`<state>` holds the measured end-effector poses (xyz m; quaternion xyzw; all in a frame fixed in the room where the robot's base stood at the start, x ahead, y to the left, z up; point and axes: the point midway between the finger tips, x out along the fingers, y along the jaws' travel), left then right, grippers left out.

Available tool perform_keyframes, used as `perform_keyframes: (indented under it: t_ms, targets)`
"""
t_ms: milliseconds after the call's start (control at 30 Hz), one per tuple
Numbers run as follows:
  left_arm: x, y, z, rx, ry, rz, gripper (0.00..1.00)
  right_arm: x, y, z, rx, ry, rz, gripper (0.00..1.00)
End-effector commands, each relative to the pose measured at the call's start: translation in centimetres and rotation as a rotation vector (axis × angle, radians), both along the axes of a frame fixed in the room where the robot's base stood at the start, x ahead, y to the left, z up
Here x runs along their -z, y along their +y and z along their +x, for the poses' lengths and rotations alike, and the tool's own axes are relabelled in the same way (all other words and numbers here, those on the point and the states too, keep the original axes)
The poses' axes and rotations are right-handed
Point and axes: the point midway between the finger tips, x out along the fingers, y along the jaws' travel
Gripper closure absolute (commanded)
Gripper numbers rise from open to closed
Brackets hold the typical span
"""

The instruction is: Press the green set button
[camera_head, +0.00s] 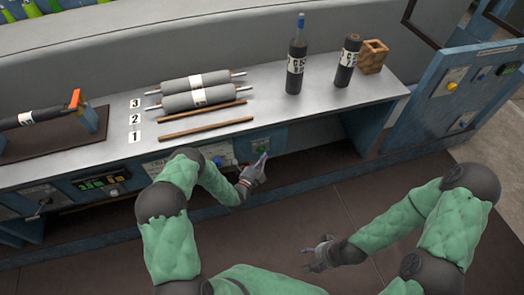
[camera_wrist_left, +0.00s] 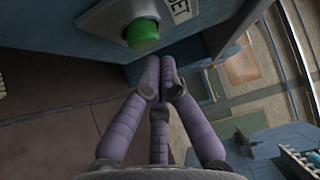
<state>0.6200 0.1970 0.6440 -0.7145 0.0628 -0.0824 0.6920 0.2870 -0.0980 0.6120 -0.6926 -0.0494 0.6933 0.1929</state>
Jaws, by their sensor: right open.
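The green set button (camera_wrist_left: 143,33) is a round dome on a pale plate under the "SET" label (camera_wrist_left: 180,9) in the left wrist view. In the head view it is only a small green spot on the bench's front panel, just above my left fingertips. My left gripper (camera_wrist_left: 160,77) has its purple fingers drawn together and empty. In the wrist view the fingertips lie just below the button; a small gap shows between them. In the head view my left gripper (camera_head: 260,165) is at the bench front. My right gripper (camera_head: 318,252) is open and empty, away from the bench.
A blue control panel (camera_head: 455,90) stands at right. The floor before the bench is clear.

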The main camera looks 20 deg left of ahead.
Motion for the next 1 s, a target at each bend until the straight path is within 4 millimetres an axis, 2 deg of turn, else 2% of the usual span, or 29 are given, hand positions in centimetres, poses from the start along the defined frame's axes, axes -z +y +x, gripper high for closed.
perform_keyframes:
  t_ms: [367, 1000]
  targets:
    - [0.1, -0.2, -0.2, 0.0, 0.001, -0.001, 1.0, -0.1, 0.0, 0.0, 0.0, 0.0, 0.0, 0.34]
    - [0.0, -2.8, -4.2, 0.0, 0.001, 0.0, 1.0, -1.8, 0.0, 0.0, 0.0, 0.0, 0.0, 0.34]
